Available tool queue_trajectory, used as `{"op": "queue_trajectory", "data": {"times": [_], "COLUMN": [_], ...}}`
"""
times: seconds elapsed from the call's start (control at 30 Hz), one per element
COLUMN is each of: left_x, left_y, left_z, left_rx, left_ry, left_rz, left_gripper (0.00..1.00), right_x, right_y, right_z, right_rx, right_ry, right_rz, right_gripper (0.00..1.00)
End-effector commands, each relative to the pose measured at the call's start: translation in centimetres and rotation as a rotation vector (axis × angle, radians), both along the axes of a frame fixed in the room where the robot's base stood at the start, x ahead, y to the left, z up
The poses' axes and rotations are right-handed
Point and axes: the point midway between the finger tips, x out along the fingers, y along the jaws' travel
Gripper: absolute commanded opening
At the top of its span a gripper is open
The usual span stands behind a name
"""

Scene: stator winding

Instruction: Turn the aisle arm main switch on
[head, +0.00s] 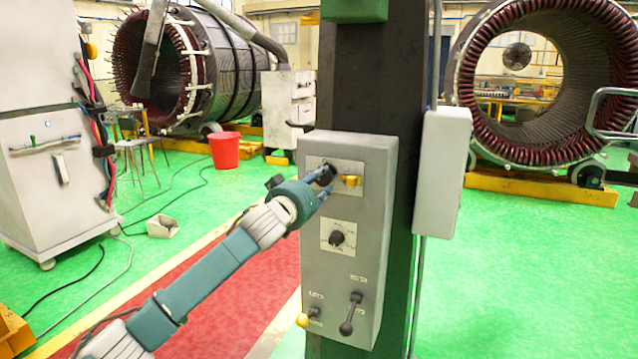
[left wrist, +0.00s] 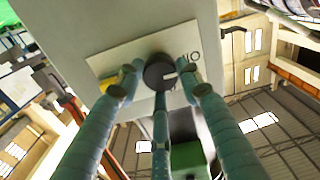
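A grey control box (head: 348,250) is fixed to a dark column. Its top plate (head: 345,192) bears a black round knob, mostly behind my fingers in the head view, and a yellow knob (head: 351,181) to its right. My left gripper (head: 325,181) is at this plate. In the left wrist view the black knob (left wrist: 158,73) has a white mark, and the plate shows markings at its right. My left gripper's fingers (left wrist: 158,80) stand around the knob, close to its sides; whether they touch it I cannot tell. My right gripper is in neither view.
Below on the box are a black rotary switch (head: 337,238), a lever with a yellow ball (head: 304,319) and a black lever (head: 351,314). A second grey box (head: 442,172) is on the column's right. A white cabinet (head: 45,185) stands left; a red bucket (head: 225,150) stands behind.

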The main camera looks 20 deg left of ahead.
Motion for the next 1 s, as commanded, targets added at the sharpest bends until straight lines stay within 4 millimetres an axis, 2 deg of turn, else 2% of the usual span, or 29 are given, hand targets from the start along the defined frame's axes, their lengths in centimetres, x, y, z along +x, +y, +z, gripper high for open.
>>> {"op": "queue_trajectory", "data": {"times": [0.27,0.47,1.0], "left_x": [0.0,0.0,0.0], "left_y": [0.0,0.0,0.1], "left_z": [-0.2,-0.2,-0.2], "left_rx": [0.02,0.105,0.583], "left_ry": [0.004,0.005,-0.004], "left_rz": [0.001,0.002,0.001], "left_gripper": [0.1,0.1,0.1], "right_x": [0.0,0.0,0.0], "right_y": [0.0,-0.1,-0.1], "right_z": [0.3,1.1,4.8], "right_rx": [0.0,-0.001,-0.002], "right_ry": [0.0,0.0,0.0], "right_rz": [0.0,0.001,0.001], "right_gripper": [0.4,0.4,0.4]}}
